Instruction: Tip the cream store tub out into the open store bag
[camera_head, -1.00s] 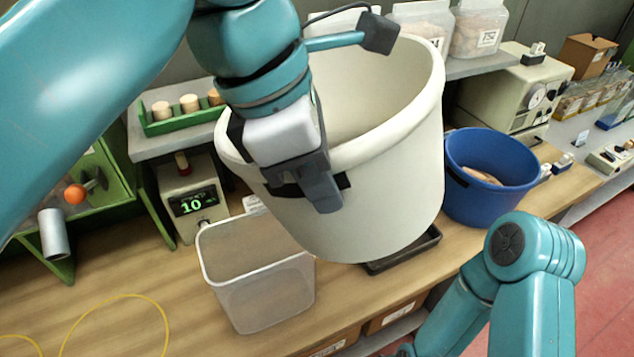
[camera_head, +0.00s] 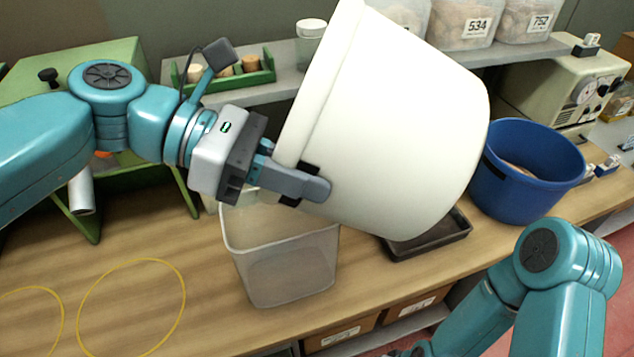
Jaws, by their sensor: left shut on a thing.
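The large cream tub (camera_head: 395,130) is held in the air, tilted over so its mouth faces left and its base points to the lower right. Its inside is hidden from me. My left gripper (camera_head: 312,188) is shut on the tub's rim at the lower left side. A translucent open-topped container (camera_head: 285,268), which looks like the open store bag, stands upright on the bench below my left gripper and the tub's lower rim. It looks empty, though its far rim is partly hidden. My right arm shows at the lower right; its gripper is out of view.
A blue tub (camera_head: 527,175) with pale contents stands right of the cream tub. A black tray (camera_head: 430,238) lies beneath the cream tub. A shelf behind holds a green rack (camera_head: 262,75) and clear bins of corks (camera_head: 465,22). Yellow loops (camera_head: 130,310) lie on the clear bench at left.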

